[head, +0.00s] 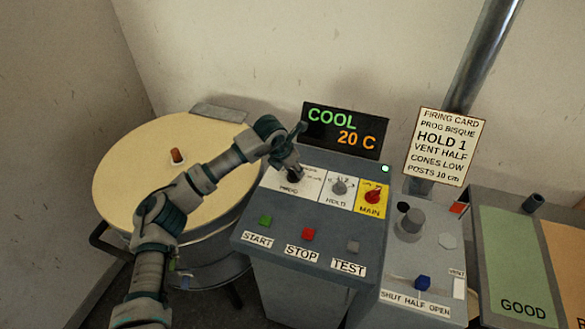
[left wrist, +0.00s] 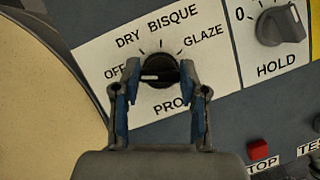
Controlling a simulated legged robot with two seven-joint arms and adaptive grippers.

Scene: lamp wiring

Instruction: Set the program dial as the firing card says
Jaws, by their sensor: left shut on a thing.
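The black program dial sits on a white PROG label plate and shows best in the left wrist view (left wrist: 160,72). The plate reads OFF, DRY, BISQUE and GLAZE. The dial's white mark points left, toward OFF. My left gripper (left wrist: 160,76) is shut on the dial, one fingertip on each side; in the head view my left gripper (head: 292,168) reaches down to the panel and hides much of the plate. The firing card (head: 445,147) reads PROG BISQUE, HOLD 1, VENT HALF, CONES LOW, POSTS 10 cm. My right gripper is not in view.
START (head: 265,220), STOP (head: 308,233) and TEST (head: 352,246) buttons lie in front. The display (head: 345,130) reads COOL, 20 C. A round kiln lid (head: 125,185) is at left.

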